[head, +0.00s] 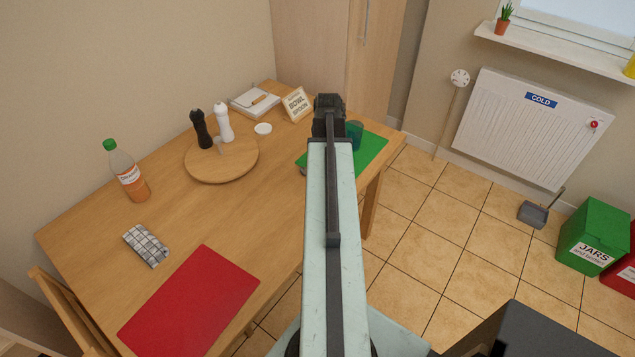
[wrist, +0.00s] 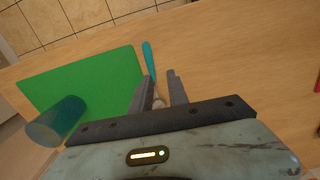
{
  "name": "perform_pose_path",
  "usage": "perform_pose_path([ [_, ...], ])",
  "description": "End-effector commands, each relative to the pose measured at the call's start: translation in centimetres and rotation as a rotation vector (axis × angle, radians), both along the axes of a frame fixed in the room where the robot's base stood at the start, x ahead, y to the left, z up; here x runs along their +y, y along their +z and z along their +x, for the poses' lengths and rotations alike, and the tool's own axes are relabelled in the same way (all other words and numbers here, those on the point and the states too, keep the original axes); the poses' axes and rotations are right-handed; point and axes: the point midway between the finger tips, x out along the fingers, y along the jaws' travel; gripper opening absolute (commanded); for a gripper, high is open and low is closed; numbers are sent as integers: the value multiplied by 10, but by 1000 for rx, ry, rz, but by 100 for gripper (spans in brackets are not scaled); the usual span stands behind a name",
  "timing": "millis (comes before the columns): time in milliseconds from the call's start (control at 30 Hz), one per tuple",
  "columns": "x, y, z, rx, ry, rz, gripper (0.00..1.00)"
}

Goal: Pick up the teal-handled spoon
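The teal-handled spoon (wrist: 148,58) lies on the wooden table beside the right edge of the green mat (wrist: 95,78) in the wrist view. Its handle points away from my gripper, and its metal end shows between the fingers. My gripper (wrist: 160,76) is open, its two fingers apart on either side of the spoon's lower part. I cannot tell how high the fingers are above the table. In the head view my gripper (head: 328,103) is over the table's far right part, and my arm hides the spoon.
A translucent teal cup (wrist: 57,121) stands on the mat, left of my gripper; it shows in the head view too (head: 354,134). A small sign (head: 297,104) stands behind. A round board (head: 222,163) with two mills is to the left. The table's middle is clear.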

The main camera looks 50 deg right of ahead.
Motion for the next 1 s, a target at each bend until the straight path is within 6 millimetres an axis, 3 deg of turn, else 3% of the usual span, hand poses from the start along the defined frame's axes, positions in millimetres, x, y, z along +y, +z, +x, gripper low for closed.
perform_pose_path([
  [33, -11, -3, -12, 0, -5, 0, 21],
  [133, -20, -3, -23, 0, -2, 0, 21],
  [267, -20, -6, -24, 0, 0, 0, 21],
  [467, -20, -31, -24, 0, -1, 0, 21],
  [667, -20, -34, -23, 0, -2, 0, 21],
  [1000, -20, -84, -24, 0, -2, 0, 21],
])
